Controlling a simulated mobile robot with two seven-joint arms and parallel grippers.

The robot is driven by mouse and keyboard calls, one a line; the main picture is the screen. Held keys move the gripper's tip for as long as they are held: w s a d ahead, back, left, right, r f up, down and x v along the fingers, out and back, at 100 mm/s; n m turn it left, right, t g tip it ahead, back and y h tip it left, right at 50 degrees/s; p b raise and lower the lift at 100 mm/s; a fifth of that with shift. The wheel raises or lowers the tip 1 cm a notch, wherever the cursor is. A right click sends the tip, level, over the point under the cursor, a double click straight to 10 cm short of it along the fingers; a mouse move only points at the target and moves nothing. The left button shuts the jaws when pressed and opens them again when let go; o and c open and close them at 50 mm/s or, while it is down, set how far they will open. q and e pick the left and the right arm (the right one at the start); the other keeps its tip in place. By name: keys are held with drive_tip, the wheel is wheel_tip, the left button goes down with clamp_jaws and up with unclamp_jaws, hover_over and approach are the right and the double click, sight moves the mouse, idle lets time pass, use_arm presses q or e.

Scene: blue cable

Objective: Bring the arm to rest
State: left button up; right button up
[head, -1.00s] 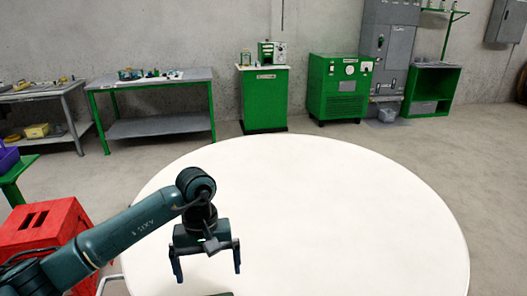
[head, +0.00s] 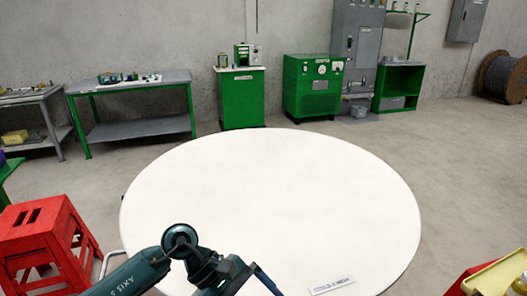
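My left arm comes in from the lower left over the near edge of the round white table (head: 290,190). My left gripper (head: 250,280) is low in the head view, near the table's front, and its lower part is cut off by the bottom edge. I cannot tell how far its fingers are apart, and I see nothing held in it. My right gripper is not in view. No blue cable shows on the visible part of the table.
A small label plate (head: 332,286) lies at the table's near edge. A red stool (head: 45,240) stands at the left, and a red thing with a yellowish top (head: 500,275) at the lower right. Green cabinets, workbenches and a cable reel (head: 503,78) stand far back. The tabletop is otherwise clear.

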use_arm(q)
drive_tip(key=s+d+r+n+t+h+p, duration=0.25)
drive_tip(key=d+r+n+t+h, duration=0.3)
drive_tip(key=r+n+h, duration=0.8)
drive_tip(key=w+a+f+m+t+y, duration=0.1)
drive_tip(key=a+f+m+t+y, duration=0.35)
drive_tip(key=m, duration=0.75)
drive_tip(key=w+a+f+m+t+y+p, duration=0.1)
drive_tip(key=a+f+m+t+y, duration=0.35)
drive_tip(key=m, duration=0.75)
drive_tip(key=w+a+f+m+t+y, duration=0.1)
drive_tip(key=a+f+m+t+y, duration=0.2)
drive_tip(key=m+t+y, duration=0.55)
drive_tip(key=s+a+f+n+g+y, duration=0.1)
drive_tip(key=s+a+f+n+g, duration=0.4)
drive_tip(key=s+f+n+g, duration=0.3)
wheel_tip(320, 180, down, 3)
drive_tip(key=shift+s+a+f+g+p, duration=0.1)
drive_tip(key=shift+s+a+g+p, duration=0.25)
drive_tip(key=shift+s, duration=0.55)
